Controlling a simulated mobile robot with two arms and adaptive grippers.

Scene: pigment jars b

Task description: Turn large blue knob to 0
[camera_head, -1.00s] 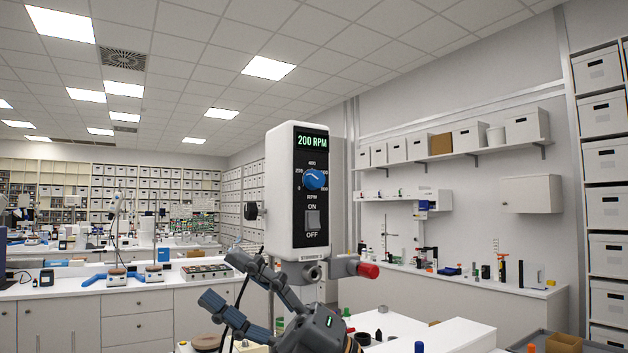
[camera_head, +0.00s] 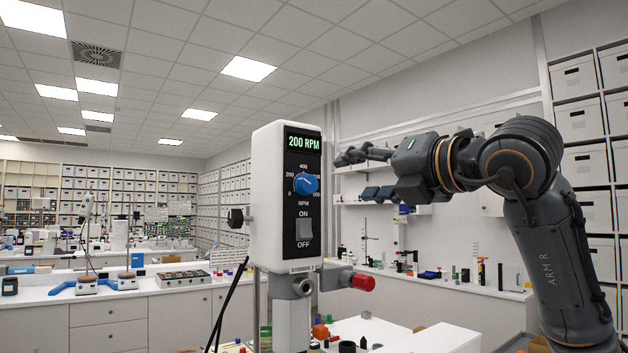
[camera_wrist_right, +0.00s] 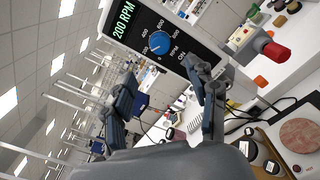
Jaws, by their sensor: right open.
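The green display (camera_head: 303,141) reads 200 RPM. My right gripper (camera_head: 357,175) is to the right of the stirrer, its open fingers pointing left toward the panel, apart from the knob. In the right wrist view the knob (camera_wrist_right: 160,42) lies just beyond the gap between the two open fingertips (camera_wrist_right: 163,72). Nothing is held. My left gripper is not in view.
An ON/OFF switch (camera_head: 304,234) is below the knob. A red-ended clamp (camera_head: 361,282) sticks out right under the stirrer head, and a black knob (camera_head: 237,218) sticks out left. Small items stand on the bench below. Free air lies between gripper and panel.

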